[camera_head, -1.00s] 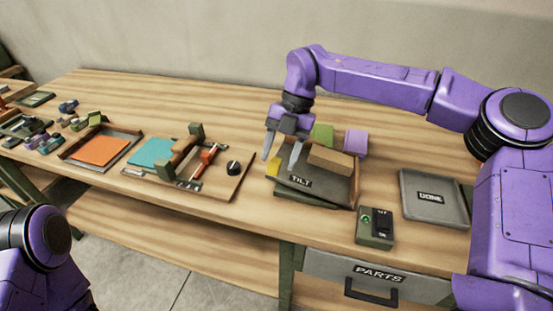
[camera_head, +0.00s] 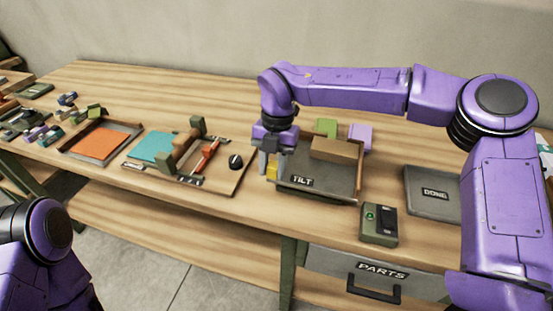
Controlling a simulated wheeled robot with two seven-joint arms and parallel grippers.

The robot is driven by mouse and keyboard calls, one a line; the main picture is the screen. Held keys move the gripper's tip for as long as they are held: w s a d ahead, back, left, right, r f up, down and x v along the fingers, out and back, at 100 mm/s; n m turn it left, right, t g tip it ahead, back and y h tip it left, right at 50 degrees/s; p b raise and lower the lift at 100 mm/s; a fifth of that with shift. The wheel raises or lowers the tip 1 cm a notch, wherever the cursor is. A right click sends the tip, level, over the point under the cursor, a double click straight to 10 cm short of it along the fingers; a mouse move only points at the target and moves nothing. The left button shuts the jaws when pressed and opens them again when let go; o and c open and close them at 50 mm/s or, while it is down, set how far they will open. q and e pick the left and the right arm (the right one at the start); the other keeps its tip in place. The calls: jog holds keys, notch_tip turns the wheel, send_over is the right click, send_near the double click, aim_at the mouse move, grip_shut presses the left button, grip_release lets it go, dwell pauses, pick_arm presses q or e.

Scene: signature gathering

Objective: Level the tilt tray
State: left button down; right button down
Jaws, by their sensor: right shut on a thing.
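The tilt tray (camera_head: 330,181) is a grey tray with a "TILT" label on its front edge, near the middle of the bench. A brown block (camera_head: 337,149) lies at its back, with a green block (camera_head: 326,127) and a lilac block (camera_head: 360,137) behind. My right gripper (camera_head: 272,171) points down at the tray's left side, shut on a small yellow piece (camera_head: 272,173) there. The fingers partly hide this piece. The tray looks close to level, but its exact tilt is hard to tell. My left gripper is out of view; only part of that arm shows at lower left.
A small box with a green button (camera_head: 379,225) stands right of the tray, before the "DONE" tray (camera_head: 433,192). A wooden board with a red-handled clamp (camera_head: 205,158) and an orange-sheet tray (camera_head: 98,145) lie left. A "PARTS" drawer (camera_head: 381,270) sits below.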

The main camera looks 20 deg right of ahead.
jog(key=shift+f+h, duration=0.3)
jog(key=shift+f, duration=0.05)
jog(key=c, duration=0.8)
grip_release()
jog(key=shift+c, duration=0.2)
jog(key=shift+w+f, duration=0.1)
jog(key=shift+w, duration=0.1)
notch_tip(320, 180, up, 10)
jog(key=w+d+b, duration=0.1)
jog(key=shift+w, duration=0.4)
